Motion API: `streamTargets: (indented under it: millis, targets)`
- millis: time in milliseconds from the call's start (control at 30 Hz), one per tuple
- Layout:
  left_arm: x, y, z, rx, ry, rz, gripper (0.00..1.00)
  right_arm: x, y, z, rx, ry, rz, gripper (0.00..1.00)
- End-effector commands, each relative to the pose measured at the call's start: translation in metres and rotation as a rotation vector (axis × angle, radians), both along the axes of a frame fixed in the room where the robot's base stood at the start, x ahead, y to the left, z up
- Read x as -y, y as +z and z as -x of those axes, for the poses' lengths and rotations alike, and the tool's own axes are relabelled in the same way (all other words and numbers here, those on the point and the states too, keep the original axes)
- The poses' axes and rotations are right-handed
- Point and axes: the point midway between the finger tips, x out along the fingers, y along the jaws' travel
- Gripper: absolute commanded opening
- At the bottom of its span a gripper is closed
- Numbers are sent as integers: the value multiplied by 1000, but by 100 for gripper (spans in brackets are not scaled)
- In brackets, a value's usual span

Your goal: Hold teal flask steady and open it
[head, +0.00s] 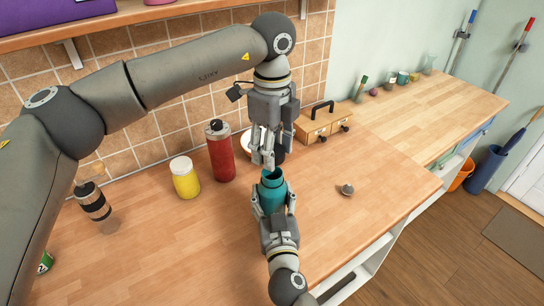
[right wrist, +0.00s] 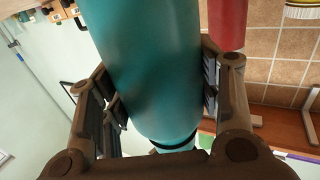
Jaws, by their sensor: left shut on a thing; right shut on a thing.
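The teal flask (head: 271,190) stands upright over the wooden counter, its threaded neck bare and its mouth showing. My right gripper (head: 273,203) is shut around its body from the near side. In the right wrist view the flask (right wrist: 155,70) fills the space between the finger pads (right wrist: 165,92). My left gripper (head: 264,162) is above the flask, pointing down, shut on a dark lid (head: 279,155) that is partly hidden by the fingers. The lid appears apart from the neck, just above and behind it.
A red bottle (head: 221,152), a yellow jar (head: 185,178) and a banded grinder-like container (head: 95,205) stand left. A wooden box (head: 322,124) with a handle is behind. A small grey-brown object (head: 346,189) lies right. The counter's right part is mostly clear.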

Motion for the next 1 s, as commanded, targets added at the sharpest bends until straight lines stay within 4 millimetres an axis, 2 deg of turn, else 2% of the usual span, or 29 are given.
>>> streamTargets:
  millis: [233, 267, 433, 800, 1000]
  targets:
    - [0, 4, 0, -2, 0, -1, 19, 0, 0, 0, 0, 0, 0, 0]
    - [0, 4, 0, -2, 0, -1, 19, 0, 0, 0, 0, 0, 0, 60]
    - [0, 4, 0, -2, 0, -1, 19, 0, 0, 0, 0, 0, 0, 82]
    - [-1, 4, 0, -2, 0, -1, 19, 0, 0, 1, -1, 0, 0, 83]
    - [-1, 4, 0, -2, 0, -1, 19, 3, -2, 21, -3, 0, -1, 83]
